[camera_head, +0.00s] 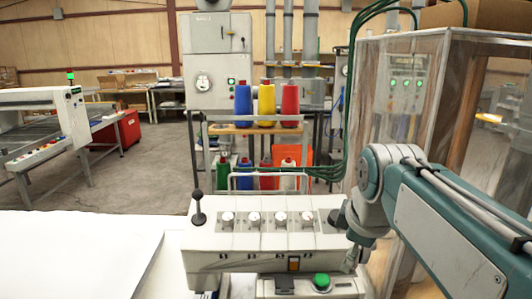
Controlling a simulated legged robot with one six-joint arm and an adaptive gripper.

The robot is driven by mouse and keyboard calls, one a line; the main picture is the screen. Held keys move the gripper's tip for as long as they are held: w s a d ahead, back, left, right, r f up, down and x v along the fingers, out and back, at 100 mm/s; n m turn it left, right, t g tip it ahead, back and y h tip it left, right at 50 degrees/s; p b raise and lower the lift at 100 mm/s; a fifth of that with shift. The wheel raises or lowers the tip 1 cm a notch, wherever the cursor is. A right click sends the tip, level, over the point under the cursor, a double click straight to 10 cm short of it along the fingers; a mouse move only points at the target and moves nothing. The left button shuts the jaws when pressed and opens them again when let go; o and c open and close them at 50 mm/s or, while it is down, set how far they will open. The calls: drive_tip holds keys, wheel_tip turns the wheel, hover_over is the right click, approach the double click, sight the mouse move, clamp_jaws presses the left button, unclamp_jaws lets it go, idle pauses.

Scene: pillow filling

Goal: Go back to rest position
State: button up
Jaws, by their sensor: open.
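My teal and grey arm reaches in from the lower right and bends down at its wrist. My gripper (350,260) is at the arm's end, small and partly hidden, beside the right end of the white machine (225,243). It is open, and I see nothing held in it. Whether it touches the machine I cannot tell. The machine has several round knobs on top, a black ball-topped lever (198,208) at its left and a green button (321,281) at its lower front.
A white table surface (60,255) fills the lower left. A clear-walled enclosure (400,110) stands right, behind my arm. Open floor (140,175) lies left of the rack.

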drive_tip(key=s+f+m+t, duration=0.1)
drive_tip(key=s+f+m, duration=1)
drive_tip(key=s+m, duration=0.1)
drive_tip(key=shift+s, duration=0.7)
